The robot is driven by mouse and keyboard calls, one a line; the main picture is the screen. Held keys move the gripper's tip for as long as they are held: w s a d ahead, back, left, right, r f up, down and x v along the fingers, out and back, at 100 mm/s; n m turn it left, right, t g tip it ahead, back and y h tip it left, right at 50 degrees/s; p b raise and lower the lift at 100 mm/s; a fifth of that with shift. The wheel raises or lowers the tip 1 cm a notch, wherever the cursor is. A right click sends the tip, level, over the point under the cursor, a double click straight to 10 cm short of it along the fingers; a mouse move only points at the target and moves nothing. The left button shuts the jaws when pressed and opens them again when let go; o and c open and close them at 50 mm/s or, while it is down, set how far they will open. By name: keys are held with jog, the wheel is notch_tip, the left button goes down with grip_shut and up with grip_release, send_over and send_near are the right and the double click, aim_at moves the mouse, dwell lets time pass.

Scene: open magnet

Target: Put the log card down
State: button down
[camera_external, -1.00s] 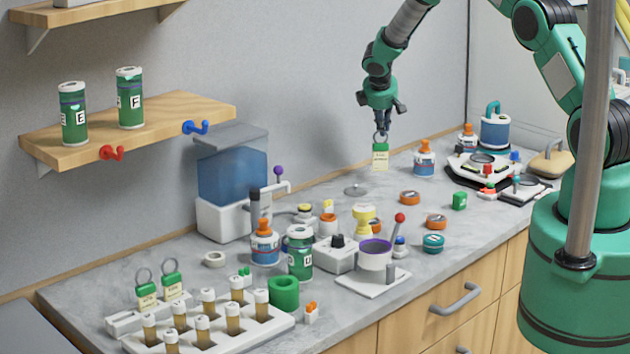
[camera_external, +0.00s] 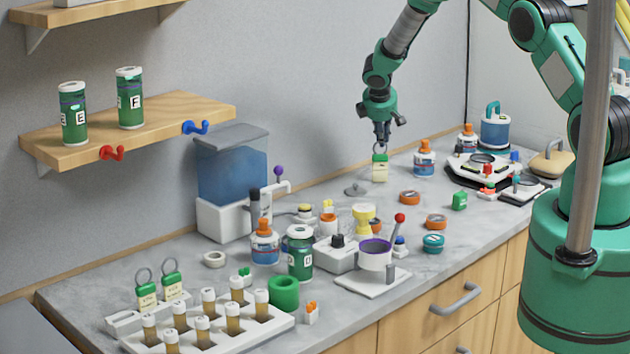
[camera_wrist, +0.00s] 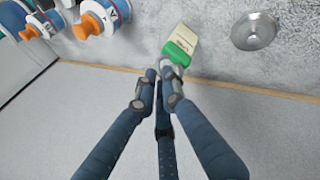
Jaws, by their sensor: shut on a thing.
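The log card (camera_external: 380,171) is a small cream tag with a green top and a metal ring. My gripper (camera_external: 381,141) is shut on its ring, and the card hangs below the fingers just above or at the grey counter; I cannot tell whether it touches. In the wrist view the log card (camera_wrist: 184,45) shows beyond the closed fingertips of my gripper (camera_wrist: 161,72), its green end nearest them. Two similar cards (camera_external: 146,291) with rings stand in a white holder (camera_external: 130,321) at the front left.
A round metal disc (camera_external: 355,190) lies on the counter just left of the card, also in the wrist view (camera_wrist: 254,31). An orange-capped bottle (camera_external: 424,163) stands to the right, and an orange ring (camera_external: 409,198) lies in front. The wall is close behind.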

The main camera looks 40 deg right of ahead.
jog(key=shift+f, duration=0.15)
jog(key=c, duration=1.9)
grip_release()
jog(key=shift+o, duration=0.2)
jog(key=shift+r, duration=0.3)
jog(key=b+v, duration=0.1)
jog(key=v, duration=1)
jog(key=shift+s+a+r, duration=0.2)
jog(key=shift+r, duration=0.1)
